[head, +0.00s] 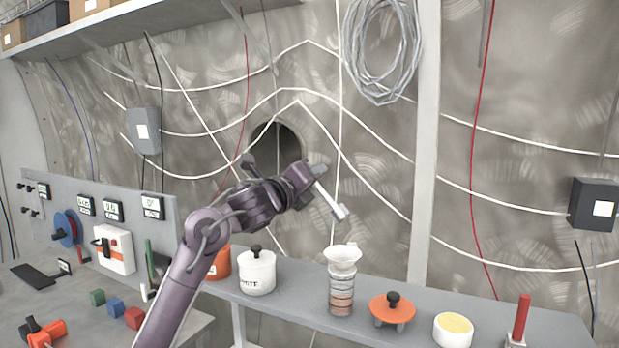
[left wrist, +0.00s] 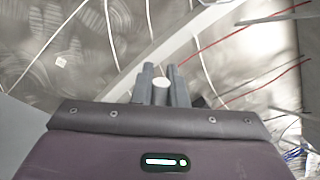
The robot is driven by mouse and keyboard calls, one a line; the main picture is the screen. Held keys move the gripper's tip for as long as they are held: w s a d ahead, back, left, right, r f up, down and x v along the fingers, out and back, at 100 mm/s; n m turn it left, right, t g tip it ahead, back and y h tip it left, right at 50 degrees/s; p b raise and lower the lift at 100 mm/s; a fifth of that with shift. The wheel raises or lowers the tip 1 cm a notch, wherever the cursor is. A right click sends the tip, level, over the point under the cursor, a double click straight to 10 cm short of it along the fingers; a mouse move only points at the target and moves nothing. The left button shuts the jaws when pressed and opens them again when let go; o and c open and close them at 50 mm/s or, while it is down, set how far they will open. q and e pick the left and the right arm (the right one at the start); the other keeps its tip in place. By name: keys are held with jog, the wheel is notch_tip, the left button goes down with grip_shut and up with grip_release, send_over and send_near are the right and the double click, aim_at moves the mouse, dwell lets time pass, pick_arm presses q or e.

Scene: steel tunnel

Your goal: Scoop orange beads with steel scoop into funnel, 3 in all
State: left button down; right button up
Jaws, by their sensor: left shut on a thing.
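My left gripper (head: 314,174) is raised above the shelf and shut on the steel scoop (head: 329,199). The scoop slants down to the right, and its small pale end is above the white funnel (head: 342,258), apart from it. I cannot tell whether it holds beads. In the left wrist view the fingers (left wrist: 163,85) close around a pale round end of the scoop (left wrist: 162,84). The funnel sits on a clear jar (head: 341,293) with brownish bands. An orange pot (head: 221,264) is partly hidden behind my left arm; no loose orange beads show. My right gripper is out of view.
On the shelf (head: 290,306) stand a lidded white pot (head: 257,272), an orange lid with a black knob (head: 392,309), a tub with a yellowish top (head: 453,331) and a red-handled tool (head: 520,320). Coloured blocks (head: 115,308) lie at left. The tunnel wall is behind.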

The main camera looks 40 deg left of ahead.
pick_arm(q)
jog(key=w+d+r+m+g+h+p, duration=0.1)
jog(key=d+r+m+p, duration=0.6)
jog(key=m+p, duration=0.2)
jog(key=shift+w+d+g+p, duration=0.3)
jog(key=shift+w+p, duration=0.1)
jog(key=shift+p, duration=0.35)
dwell(0.4)
dwell(0.9)
